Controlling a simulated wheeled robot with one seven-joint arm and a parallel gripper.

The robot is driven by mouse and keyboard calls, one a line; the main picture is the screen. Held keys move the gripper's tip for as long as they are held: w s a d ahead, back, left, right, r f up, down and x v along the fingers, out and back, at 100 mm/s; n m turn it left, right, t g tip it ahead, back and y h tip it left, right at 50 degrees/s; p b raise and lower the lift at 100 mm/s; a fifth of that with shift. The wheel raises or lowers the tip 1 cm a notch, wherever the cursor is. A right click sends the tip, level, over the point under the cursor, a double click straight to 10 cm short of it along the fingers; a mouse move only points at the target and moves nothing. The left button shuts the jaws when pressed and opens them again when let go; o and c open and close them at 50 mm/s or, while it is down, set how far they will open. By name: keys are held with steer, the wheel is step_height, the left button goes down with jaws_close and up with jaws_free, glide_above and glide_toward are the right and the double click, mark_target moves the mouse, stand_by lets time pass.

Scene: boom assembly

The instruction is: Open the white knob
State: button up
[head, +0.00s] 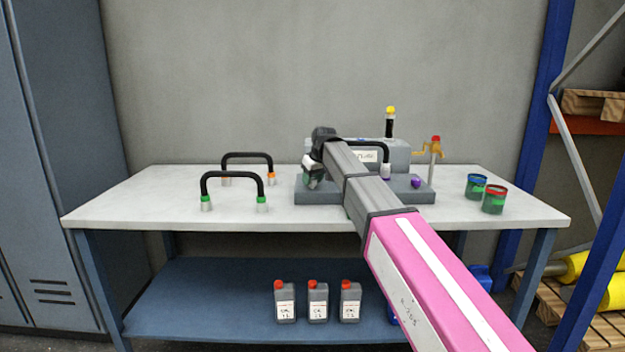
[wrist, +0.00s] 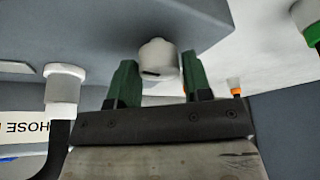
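The white knob (wrist: 158,58) shows in the wrist view on a face of the grey unit, with a dark slot in its end. My gripper (wrist: 160,64) has its two green fingers apart, one on each side of the knob. The knob sits between the fingertips, and I see a gap at least on the left; contact on the right is unclear. In the head view my gripper (head: 313,174) is at the left end of the grey unit (head: 325,196), and the knob cannot be made out there behind my arm.
Two black hoses (head: 232,176) with green and orange ends stand on the table (head: 130,205) at left. A yellow-topped post (head: 390,122), a brass tap (head: 434,148) and a purple knob (head: 416,183) are at right. Two cans (head: 494,199) stand near the right edge.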

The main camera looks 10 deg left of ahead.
steer(key=shift+o, duration=1.1)
steer(key=v, duration=1)
steer(key=shift+s+d+r, duration=0.15)
steer(key=shift+r, duration=0.2)
